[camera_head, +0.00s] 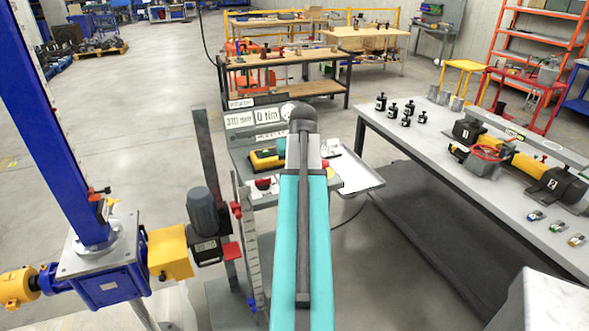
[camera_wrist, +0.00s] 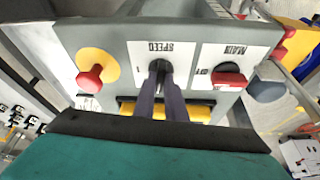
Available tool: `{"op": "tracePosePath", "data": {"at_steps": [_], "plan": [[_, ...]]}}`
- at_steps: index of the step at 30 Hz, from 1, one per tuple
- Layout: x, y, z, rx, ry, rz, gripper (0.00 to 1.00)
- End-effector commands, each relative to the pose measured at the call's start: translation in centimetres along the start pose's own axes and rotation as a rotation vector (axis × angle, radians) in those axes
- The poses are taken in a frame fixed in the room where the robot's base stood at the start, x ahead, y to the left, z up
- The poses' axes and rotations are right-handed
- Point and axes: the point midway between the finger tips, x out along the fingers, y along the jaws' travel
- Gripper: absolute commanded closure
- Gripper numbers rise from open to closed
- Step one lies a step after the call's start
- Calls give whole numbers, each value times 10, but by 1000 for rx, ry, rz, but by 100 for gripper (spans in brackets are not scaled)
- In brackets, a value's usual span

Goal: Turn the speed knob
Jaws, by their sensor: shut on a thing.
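The speed knob (camera_wrist: 160,66) is a small dark knob on a white plate marked SPEED, upside down in the wrist view. It sits on the grey control panel (camera_wrist: 118,42). My gripper (camera_wrist: 160,84) has its two dark fingers close together on the knob, shut on it. The fingers hide most of the knob, so its pointer cannot be read. In the head view my arm covers the gripper and the knob; the console (camera_head: 228,140) shows around it, with displays reading 310 mm and 0 Nm.
A red mushroom button (camera_wrist: 91,80) on a yellow disc sits to one side of the knob, and a red MAIN switch (camera_wrist: 228,75) to the other. A blue screw jack (camera_head: 100,270) stands at left. A workbench (camera_head: 430,160) with small black parts stands at right.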

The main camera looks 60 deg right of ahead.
Motion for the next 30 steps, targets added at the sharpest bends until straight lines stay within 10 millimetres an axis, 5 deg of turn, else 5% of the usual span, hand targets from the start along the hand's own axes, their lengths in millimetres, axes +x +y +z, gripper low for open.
{"op": "tracePosePath", "data": {"at_steps": [25,27,30], "plan": [[0,2,1,-144,-4,-59,100],[0,2,1,-144,-4,-58,77],[0,2,1,-144,-3,-58,70]]}}
